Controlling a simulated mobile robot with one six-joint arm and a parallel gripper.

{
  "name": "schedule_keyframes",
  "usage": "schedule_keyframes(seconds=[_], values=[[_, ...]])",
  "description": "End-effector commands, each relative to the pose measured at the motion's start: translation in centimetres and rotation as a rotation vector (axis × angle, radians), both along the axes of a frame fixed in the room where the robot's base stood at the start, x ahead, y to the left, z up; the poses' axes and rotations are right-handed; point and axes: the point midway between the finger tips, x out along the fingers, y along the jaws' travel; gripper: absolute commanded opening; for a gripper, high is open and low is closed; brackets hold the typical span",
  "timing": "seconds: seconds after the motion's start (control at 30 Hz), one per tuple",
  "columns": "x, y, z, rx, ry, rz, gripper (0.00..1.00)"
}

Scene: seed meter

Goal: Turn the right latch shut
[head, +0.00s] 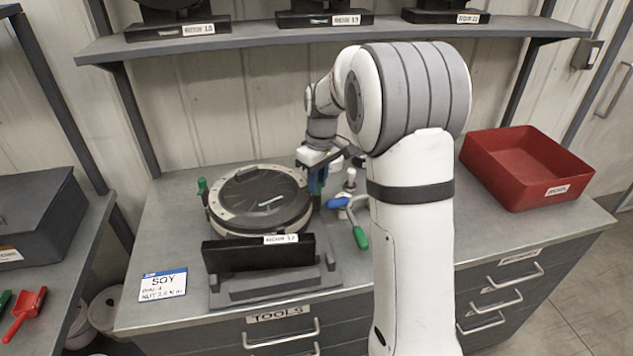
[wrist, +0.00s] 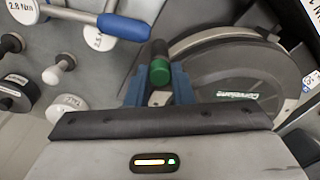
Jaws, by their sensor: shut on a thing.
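The seed meter (head: 262,203) is a round grey housing with a dark lid, held in a stand on the bench. It also shows in the wrist view (wrist: 235,75). Its left latch (head: 203,187) has a green tip and stands up at the left rim. The right latch (wrist: 160,70) is a dark lever with a green end at the housing's near side in the wrist view. My gripper (head: 317,181) is at the meter's right rim. Its blue fingers (wrist: 158,92) are shut on the green end, one on each side. My gripper mostly hides the right latch in the head view.
A blue-handled tool (head: 338,203) and a green handle (head: 360,237) lie close to the right of the meter. Several small knobbed pieces (wrist: 64,62) stand nearby. A dark panel (head: 258,254) stands in front; a red bin (head: 527,165) sits at right. A SOY card (head: 163,284) lies front left.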

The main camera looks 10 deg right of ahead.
Motion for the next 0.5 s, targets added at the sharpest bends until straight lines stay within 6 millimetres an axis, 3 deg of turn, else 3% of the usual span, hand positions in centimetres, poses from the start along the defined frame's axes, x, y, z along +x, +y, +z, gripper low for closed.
schedule_keyframes(seconds=[0.5], values=[[0.06, -0.10, 0.07, 0.005, -0.005, 0.105, 0.00]])
